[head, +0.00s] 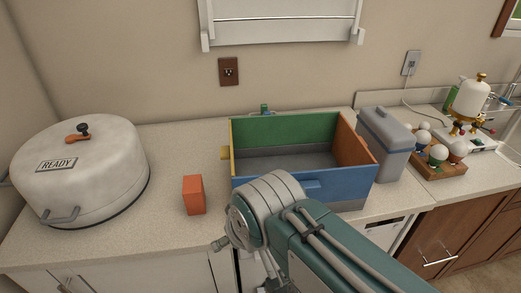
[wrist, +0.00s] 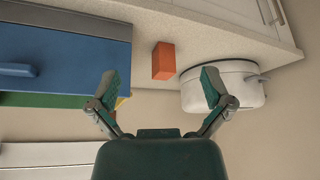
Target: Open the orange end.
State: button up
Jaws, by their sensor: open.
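An open-topped box stands on the counter. Its right end wall is orange (head: 352,146), its front wall is blue (head: 290,191), its back wall is green (head: 285,131) and its left end is yellow (head: 231,147). A blue handle sticks out from the front wall. My arm covers part of the box's front. My gripper (wrist: 159,85) is open and empty in the wrist view, its two fingers spread wide. The blue wall (wrist: 70,52) is left of it there; the orange end does not show in that view. In the head view the fingers are mostly hidden behind my arm.
An orange block (head: 194,195) stands left of the box, with a white lidded pot (head: 80,165) marked READY farther left. A grey container (head: 384,143) stands close to the orange end. A wooden tray (head: 446,180) with round-topped items is farther right.

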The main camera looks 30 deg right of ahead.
aim_at(350, 149)
jog(key=k+l, duration=0.15)
jog(key=k, duration=0.15)
jog(key=k+l, duration=0.15)
jog(key=k, duration=0.15)
jog(key=k+l, duration=0.25)
jog(key=l, duration=0.15)
jog(key=k+l+u, duration=0.1)
jog(key=l, duration=0.3)
jog(key=k+l, duration=0.35)
jog(key=i+l, duration=0.1)
jog(key=l, duration=0.3)
jog(key=i+l+u, duration=0.1)
jog(key=l, duration=0.3)
jog(key=i+l, duration=0.15)
jog(key=l, duration=0.25)
jog(key=u, duration=0.05)
